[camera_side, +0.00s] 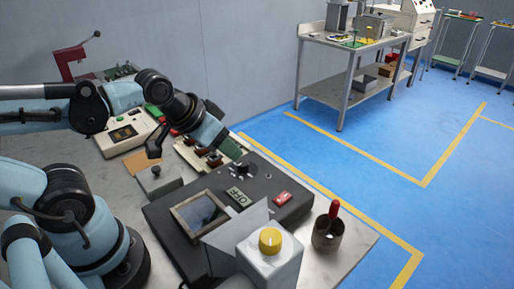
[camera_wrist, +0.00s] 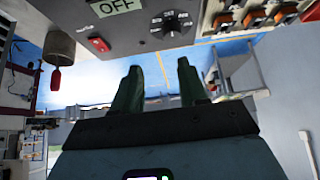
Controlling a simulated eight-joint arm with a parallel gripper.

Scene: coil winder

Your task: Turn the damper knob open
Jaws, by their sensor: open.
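My gripper (camera_side: 228,147) is open and empty above the far edge of the dark control panel (camera_side: 165,225). Its two dark green fingers stand apart in the wrist view (camera_wrist: 158,85). A round black knob with a marked dial shows at the top of the wrist view (camera_wrist: 171,22), beyond the fingers and apart from them. In the side view this black knob (camera_side: 213,167) sits on the panel just below the fingertips. A yellow knob (camera_side: 270,240) tops a grey box at the panel's near end. No readable label tells which knob is the damper.
The panel carries an OFF plate (camera_side: 238,197), a red switch (camera_side: 282,198) and a framed window (camera_side: 200,212). A cup with a red-handled tool (camera_side: 328,232) stands at right. A board with brown blocks (camera_side: 200,155) and a beige meter (camera_side: 125,132) lie behind the panel.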

